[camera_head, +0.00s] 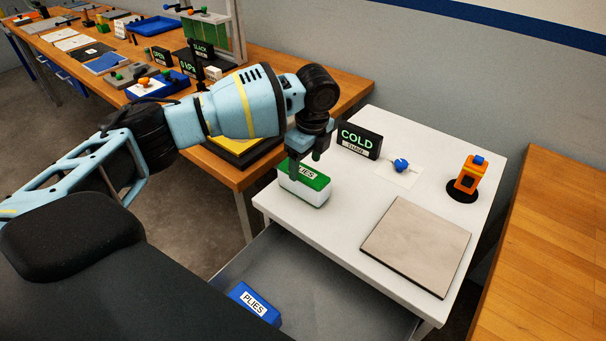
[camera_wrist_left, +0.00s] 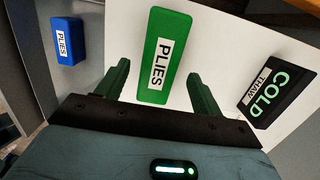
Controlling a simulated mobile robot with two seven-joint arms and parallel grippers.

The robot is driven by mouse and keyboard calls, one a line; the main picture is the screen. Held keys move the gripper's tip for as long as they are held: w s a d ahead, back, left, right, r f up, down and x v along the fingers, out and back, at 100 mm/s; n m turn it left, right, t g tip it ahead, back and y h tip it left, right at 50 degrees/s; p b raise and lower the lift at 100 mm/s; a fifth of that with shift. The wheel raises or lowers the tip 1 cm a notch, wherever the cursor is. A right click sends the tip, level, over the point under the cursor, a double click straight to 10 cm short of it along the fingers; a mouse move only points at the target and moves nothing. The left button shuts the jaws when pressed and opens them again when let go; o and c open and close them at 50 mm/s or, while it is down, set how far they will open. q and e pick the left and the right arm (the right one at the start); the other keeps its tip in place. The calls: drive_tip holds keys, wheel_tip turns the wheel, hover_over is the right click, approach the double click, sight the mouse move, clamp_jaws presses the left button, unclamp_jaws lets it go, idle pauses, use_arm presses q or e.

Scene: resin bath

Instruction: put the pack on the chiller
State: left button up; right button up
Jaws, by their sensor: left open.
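The green-topped, white-sided pack labelled PLIES (camera_head: 311,192) sits near the left edge of the white chiller top (camera_head: 345,212). My left gripper (camera_head: 304,168) is over the pack, pointing down, and partly covers its label. In the left wrist view the pack (camera_wrist_left: 158,75) lies between the two spread fingers of the gripper (camera_wrist_left: 160,85), with white surface showing on both sides of it. The fingers are open and I see no grip on it. A blue pack labelled PLIES (camera_head: 254,302) lies in the open grey drawer below. My right gripper is out of view.
A black COLD THAW sign (camera_head: 359,141) stands behind the pack. A blue knob (camera_head: 401,165), an orange fixture (camera_head: 469,175) and a flat grey plate (camera_head: 418,245) are on the chiller top. A cluttered wooden bench (camera_head: 222,165) stands left; another wooden table (camera_head: 550,260) is right.

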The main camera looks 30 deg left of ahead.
sight(307, 173)
use_arm(q)
drive_tip(key=shift+d+r, duration=0.15)
drive_tip(key=shift+r, duration=1.1)
drive_tip(key=shift+d+r, duration=0.15)
drive_tip(key=shift+r, duration=1.1)
drive_tip(key=shift+s, duration=0.1)
